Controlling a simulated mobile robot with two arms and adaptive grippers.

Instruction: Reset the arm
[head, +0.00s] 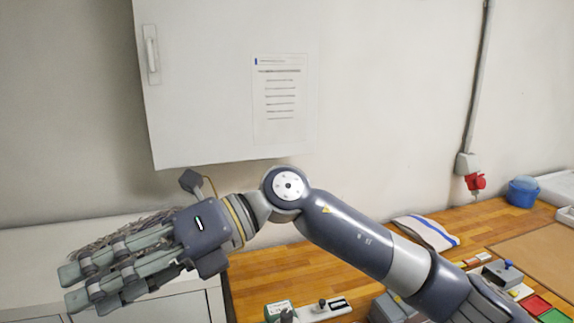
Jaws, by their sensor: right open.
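My right arm reaches in from the lower right and stretches across the view to the left. Its right gripper (73,287) is at the lower left, pointing left, in front of a white cabinet top. Its jaws are open, and I see nothing held between the fingers. My left arm and gripper are not in view.
A grey bristly thing (112,234) shows partly behind my right gripper. A white wall cabinet (215,90) hangs above. The wooden worktop (258,268) holds a white-and-blue folded cloth (428,231), a blue tub (523,192) and small fixtures, partly hidden by my arm.

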